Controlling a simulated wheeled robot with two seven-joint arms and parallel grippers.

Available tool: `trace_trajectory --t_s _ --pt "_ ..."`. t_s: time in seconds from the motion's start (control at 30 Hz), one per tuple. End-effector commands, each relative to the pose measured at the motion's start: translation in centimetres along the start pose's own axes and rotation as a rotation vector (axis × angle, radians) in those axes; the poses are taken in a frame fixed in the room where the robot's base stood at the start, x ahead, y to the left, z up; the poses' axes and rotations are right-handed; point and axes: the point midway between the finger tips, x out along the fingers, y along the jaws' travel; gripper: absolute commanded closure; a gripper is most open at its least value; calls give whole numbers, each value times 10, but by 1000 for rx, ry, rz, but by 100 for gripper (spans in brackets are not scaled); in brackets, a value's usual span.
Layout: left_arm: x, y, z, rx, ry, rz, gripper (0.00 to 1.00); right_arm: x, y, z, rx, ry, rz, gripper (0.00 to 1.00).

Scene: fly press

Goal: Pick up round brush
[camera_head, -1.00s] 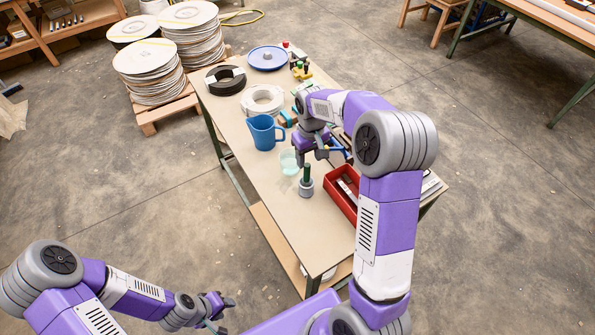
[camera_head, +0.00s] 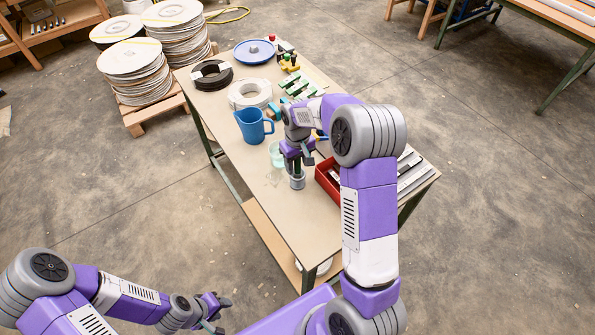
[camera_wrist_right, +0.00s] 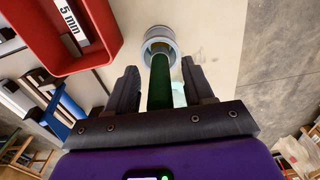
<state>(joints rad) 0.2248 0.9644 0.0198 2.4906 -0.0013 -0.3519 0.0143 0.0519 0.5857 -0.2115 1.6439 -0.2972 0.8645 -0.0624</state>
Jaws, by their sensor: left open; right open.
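The round brush (camera_head: 297,182) stands upright on the workbench (camera_head: 265,205), with a green handle above a grey round base. In the right wrist view, its green handle (camera_wrist_right: 159,80) runs between the fingers and its grey base lies beyond the fingertips. My right gripper (camera_head: 297,160) is open around the handle, with a visible gap to each finger (camera_wrist_right: 160,72). In the head view the gripper hides most of the handle. My left gripper (camera_head: 221,313) is open and empty, off the bench at the lower left.
A red bin (camera_head: 327,180) with labelled strips is just right of the brush. A clear cup (camera_head: 276,154) and blue jug (camera_head: 252,126) stand behind it. A white coil (camera_head: 250,94), black coil (camera_head: 212,75) and blue disc (camera_head: 254,52) lie further back. The bench's near end is clear.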

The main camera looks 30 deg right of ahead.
Motion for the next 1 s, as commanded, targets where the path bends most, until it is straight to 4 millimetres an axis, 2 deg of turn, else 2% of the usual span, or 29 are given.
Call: trace_trajectory --t_s 0.03,0.07,0.37,0.63,0.73,0.87,1.0 --pt "0 0 0 0 0 0 57 0 0 0 0 0 0 48" --pt "0 0 0 0 0 0 57 0 0 0 0 0 0 52" --pt "0 0 0 0 0 0 57 0 0 0 0 0 0 98" --pt "0 0 0 0 0 0 57 -1 0 0 0 0 0 100" --pt "-2 1 0 0 0 0 57 -8 0 -1 0 3 0 100" --pt "-7 2 0 0 0 0 57 -29 0 -1 0 5 0 100" --pt "-13 5 1 0 0 0 57 -60 0 -1 -1 6 0 100"
